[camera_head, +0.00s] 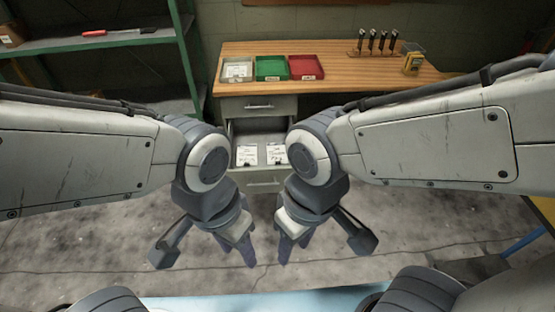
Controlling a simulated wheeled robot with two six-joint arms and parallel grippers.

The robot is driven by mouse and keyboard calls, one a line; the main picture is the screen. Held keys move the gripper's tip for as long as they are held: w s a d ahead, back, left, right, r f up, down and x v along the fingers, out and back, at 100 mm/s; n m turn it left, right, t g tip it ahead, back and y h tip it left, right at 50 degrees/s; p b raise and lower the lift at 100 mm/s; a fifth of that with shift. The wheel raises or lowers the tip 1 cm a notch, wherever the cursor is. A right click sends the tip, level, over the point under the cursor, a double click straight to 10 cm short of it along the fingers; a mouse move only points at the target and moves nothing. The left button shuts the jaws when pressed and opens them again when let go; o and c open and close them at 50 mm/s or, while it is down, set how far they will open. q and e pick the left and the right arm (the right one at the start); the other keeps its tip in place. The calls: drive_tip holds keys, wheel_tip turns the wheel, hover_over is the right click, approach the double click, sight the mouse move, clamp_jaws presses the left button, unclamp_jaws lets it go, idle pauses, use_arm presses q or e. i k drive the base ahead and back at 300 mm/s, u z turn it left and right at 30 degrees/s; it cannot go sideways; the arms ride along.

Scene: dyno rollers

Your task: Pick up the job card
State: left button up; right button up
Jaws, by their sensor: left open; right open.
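An open drawer (236,129) under the wooden bench holds two white printed cards side by side, a left card (247,155) and a right card (276,153). Their print is too small to read, so I cannot tell which is the job card. My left gripper (210,254) is open and points down over the floor, nearer to me than the drawer. My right gripper (322,252) is open beside it, also over the floor. Both grippers are empty and apart from the cards. My arms partly hide the drawer's sides.
Green shelving (100,42) stands at left. Bare floor (120,240) lies below.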

sight(276, 151)
drive_tip(key=u, duration=1.2)
drive_tip(key=i, duration=3)
drive_tip(key=z, duration=1.95)
